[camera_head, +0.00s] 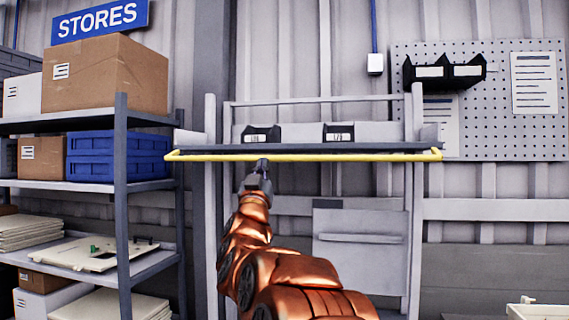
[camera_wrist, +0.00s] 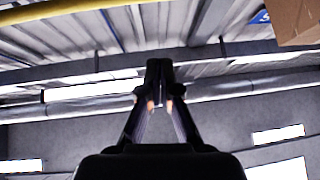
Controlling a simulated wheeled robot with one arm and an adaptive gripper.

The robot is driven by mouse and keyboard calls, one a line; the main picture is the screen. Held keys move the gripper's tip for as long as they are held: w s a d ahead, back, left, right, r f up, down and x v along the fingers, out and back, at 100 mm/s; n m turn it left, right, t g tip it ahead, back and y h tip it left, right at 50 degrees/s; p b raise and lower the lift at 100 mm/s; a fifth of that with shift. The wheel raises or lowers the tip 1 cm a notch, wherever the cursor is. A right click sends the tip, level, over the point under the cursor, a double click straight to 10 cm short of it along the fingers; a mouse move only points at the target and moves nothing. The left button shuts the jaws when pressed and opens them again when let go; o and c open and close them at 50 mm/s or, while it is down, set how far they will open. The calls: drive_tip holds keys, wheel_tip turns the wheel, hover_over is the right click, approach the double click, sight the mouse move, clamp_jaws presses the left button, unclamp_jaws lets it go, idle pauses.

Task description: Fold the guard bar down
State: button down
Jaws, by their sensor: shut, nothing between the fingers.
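The yellow guard bar (camera_head: 330,157) runs level across the front of the grey rack, at the height of a dark shelf (camera_head: 300,147). It also crosses the top left of the wrist view (camera_wrist: 75,10). My gripper (camera_head: 262,163) is at the bar's underside, left of its middle, pointing up. In the wrist view my gripper (camera_wrist: 159,64) has its fingertips together with nothing between them. I cannot tell from these views whether the fingertips touch the bar.
Two black bins (camera_head: 262,134) (camera_head: 339,133) stand behind the bar. A shelving unit (camera_head: 121,190) with boxes and blue crates is close on the left. A pegboard (camera_head: 500,130) hangs on the right wall. A grey panel (camera_head: 360,250) is low on the rack.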

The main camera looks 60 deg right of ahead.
drive_tip(key=d+r+m+g+h+p, duration=0.2)
drive_tip(key=d+r+g+p, duration=0.1)
drive_tip(key=d, duration=0.7)
drive_tip(key=shift+r+p, duration=0.5)
drive_tip(key=shift+p, duration=0.05)
idle(0.6)
drive_tip(key=shift+t, duration=0.3)
